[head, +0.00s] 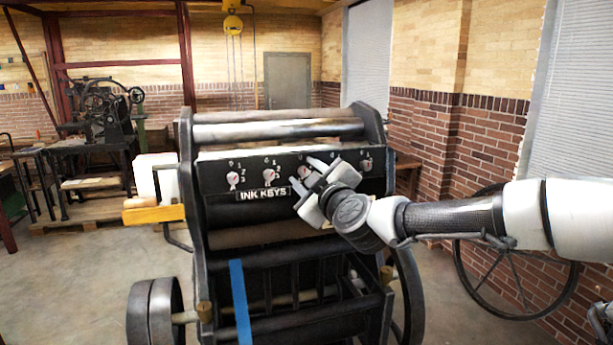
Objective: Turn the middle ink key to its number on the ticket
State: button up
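The black ink key panel (218,175) runs across the front of the press, above the "INK KEYS" label (264,194). Several pale, round keys with small numbers around them sit in a row on it. The middle ink key (304,172) is partly hidden by my gripper, so I cannot read its setting. I cannot tell whether the fingers touch the key. I cannot make out a ticket in this view.
Rollers (278,130) lie above the panel. A blue strip (240,300) hangs on the lower front. A large spoked wheel (500,260) stands right, by the brick wall.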

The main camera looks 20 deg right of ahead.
grip_shut()
jog(key=shift+m, duration=0.3)
jog(key=m+p, duration=0.1)
jog(key=m, duration=0.2)
jog(key=shift+m, duration=0.3)
jog(key=m+p, duration=0.1)
jog(key=m, duration=0.2)
jog(key=shift+m, duration=0.3)
jog(key=m+p, duration=0.2)
jog(key=m, duration=0.2)
jog(key=shift+m+h, duration=0.3)
jog(key=shift+f+m+p, duration=0.1)
jog(key=shift+m+p, duration=0.3)
jog(key=shift+m, duration=1.5)
